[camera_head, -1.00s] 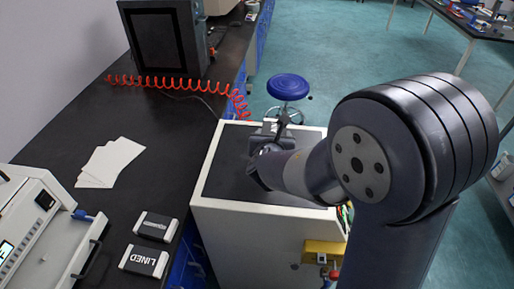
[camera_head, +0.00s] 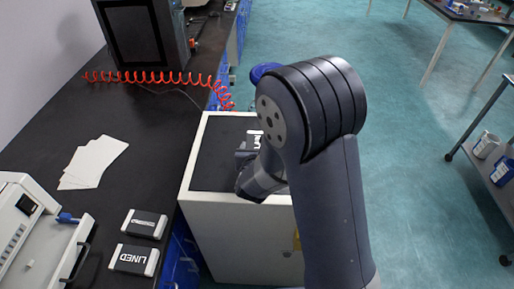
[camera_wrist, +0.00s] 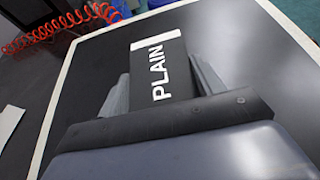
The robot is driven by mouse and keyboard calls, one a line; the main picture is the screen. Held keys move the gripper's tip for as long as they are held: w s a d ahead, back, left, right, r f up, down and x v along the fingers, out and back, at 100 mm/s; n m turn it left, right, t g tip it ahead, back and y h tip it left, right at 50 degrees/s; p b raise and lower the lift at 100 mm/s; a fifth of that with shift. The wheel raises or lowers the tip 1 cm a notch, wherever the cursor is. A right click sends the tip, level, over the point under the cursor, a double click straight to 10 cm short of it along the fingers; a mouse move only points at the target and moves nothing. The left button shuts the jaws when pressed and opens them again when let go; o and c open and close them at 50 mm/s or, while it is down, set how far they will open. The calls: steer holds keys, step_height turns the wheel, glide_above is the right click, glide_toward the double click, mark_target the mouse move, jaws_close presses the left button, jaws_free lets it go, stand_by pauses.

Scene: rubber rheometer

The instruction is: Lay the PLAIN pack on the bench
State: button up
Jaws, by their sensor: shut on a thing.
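The PLAIN pack (camera_wrist: 158,68) is black with white ends and a white PLAIN label. My gripper (camera_wrist: 162,88) is shut on it, with one finger on each side, in the wrist view. In the head view the pack (camera_head: 254,138) shows as a small black and white piece at my gripper (camera_head: 246,152), over the black top of a white cabinet (camera_head: 212,160). I cannot tell how far above that top it is. The black bench (camera_head: 150,155) runs along the left, beside the cabinet. My arm hides part of the cabinet.
A LINED pack (camera_head: 134,260) and another pack (camera_head: 145,224) lie near the bench's front edge. White sheets (camera_head: 94,163) lie further back. A white instrument (camera_head: 30,225) stands at left. A red coiled hose (camera_head: 150,77) crosses the far bench. Bare bench lies between sheets and cabinet.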

steer(key=shift+f+b, duration=0.25)
steer(key=shift+b, duration=0.15)
steer(key=o, duration=1.1)
steer(key=shift+c, duration=0.2)
steer(key=shift+r, duration=0.15)
